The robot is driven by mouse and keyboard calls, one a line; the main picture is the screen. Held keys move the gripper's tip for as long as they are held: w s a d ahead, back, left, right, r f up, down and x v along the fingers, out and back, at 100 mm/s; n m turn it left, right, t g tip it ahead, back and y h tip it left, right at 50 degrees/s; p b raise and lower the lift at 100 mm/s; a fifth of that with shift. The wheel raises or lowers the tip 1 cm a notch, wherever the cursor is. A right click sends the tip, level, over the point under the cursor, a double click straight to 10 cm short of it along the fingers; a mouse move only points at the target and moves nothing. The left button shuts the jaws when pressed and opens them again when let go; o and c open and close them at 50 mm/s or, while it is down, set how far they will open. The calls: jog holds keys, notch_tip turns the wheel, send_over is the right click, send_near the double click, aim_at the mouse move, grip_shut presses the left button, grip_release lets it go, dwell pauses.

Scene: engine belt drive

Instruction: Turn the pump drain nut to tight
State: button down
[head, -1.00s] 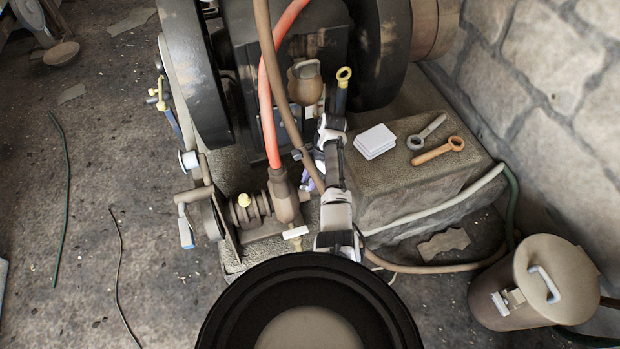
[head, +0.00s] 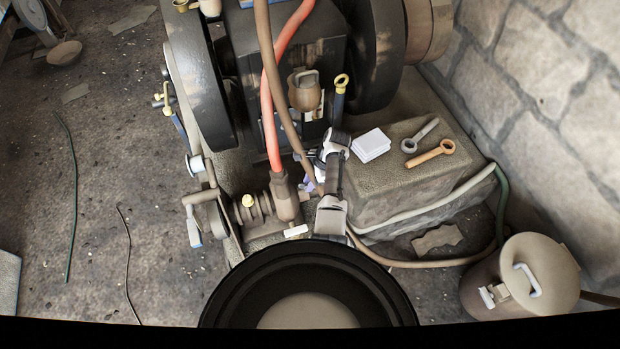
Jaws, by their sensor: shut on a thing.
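The pump (head: 257,208), a ribbed brown-grey body with a yellow cap (head: 248,201), sits low in front of the engine, left of my arm. I cannot pick out its drain nut; the part in my grip is hidden. My arm reaches forward from the bottom middle and bends at a white and black joint. My gripper (head: 309,184) shows only as small lavender bits beside the brown hose, low by the pump's right end. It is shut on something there. The hose and my own arm cover its fingertips.
A red hose (head: 266,95) and a brown hose (head: 276,100) hang down close to my gripper. A lidded can (head: 520,280) stands lower right. The left floor is mostly open.

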jog(key=c, duration=1.3)
grip_release()
jog(key=p+v, duration=0.1)
jog(key=v, duration=1.3)
jog(key=shift+s+a+f, duration=0.1)
jog(key=shift+s, duration=0.05)
